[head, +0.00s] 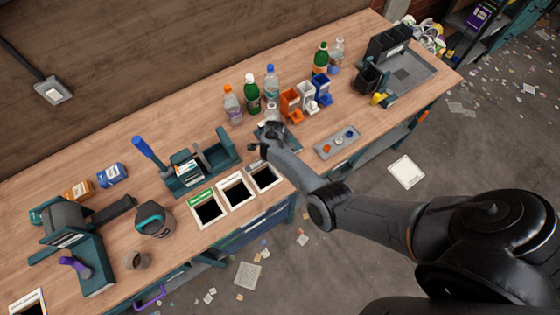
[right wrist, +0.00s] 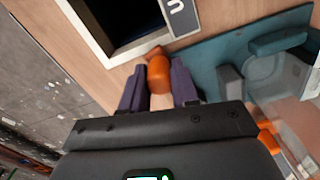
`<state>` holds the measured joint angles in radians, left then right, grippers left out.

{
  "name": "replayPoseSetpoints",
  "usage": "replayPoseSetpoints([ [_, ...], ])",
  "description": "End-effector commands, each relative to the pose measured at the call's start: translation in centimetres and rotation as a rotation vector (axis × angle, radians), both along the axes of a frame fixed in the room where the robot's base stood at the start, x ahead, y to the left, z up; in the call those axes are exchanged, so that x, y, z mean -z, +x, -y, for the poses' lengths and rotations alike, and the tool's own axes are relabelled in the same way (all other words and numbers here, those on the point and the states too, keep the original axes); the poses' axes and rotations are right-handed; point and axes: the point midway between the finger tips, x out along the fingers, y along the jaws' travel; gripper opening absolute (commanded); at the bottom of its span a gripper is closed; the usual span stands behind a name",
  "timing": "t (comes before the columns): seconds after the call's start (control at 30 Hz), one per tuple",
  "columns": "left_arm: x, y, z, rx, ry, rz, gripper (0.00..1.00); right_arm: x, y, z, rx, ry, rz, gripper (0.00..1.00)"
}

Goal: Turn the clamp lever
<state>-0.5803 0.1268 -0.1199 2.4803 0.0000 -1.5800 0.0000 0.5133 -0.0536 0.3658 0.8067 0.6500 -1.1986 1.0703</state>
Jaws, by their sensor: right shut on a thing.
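An orange lever handle (right wrist: 160,72) shows in the right wrist view beside a teal fixture base (right wrist: 212,55). My right gripper (right wrist: 157,88) is shut on this handle, with one dark finger on each side. In the head view my right gripper (head: 258,146) is at the front edge of the teal base, by a clear bottle (head: 271,112). The arm hides the handle and most of the base there. A clear bottle (right wrist: 290,112) also shows at the right of the wrist view. My left gripper is in neither view.
White-framed bin openings (head: 236,191) lie in the bench just left of the gripper. Several bottles and orange, white and blue holders (head: 290,102) stand behind it. A grey tray (head: 337,142) lies to the right. A blue-handled teal fixture (head: 185,178) stands farther left.

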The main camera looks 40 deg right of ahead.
Motion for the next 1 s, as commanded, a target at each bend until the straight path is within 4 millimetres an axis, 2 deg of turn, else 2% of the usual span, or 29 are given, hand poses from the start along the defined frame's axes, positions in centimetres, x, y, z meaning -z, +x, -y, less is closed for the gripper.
replayPoseSetpoints([
  [0.1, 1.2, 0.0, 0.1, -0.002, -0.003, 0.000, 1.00, 0.3, 1.0, -0.1, 0.084, 0.001, 0.002, 0.00],
  [0.4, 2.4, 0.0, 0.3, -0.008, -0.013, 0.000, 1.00, 0.1, 2.2, 0.1, 0.225, 0.000, 0.002, 0.00],
  [1.0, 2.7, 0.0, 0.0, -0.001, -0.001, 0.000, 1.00, 0.1, 2.5, 0.3, 0.268, -0.002, 0.001, 0.00],
])
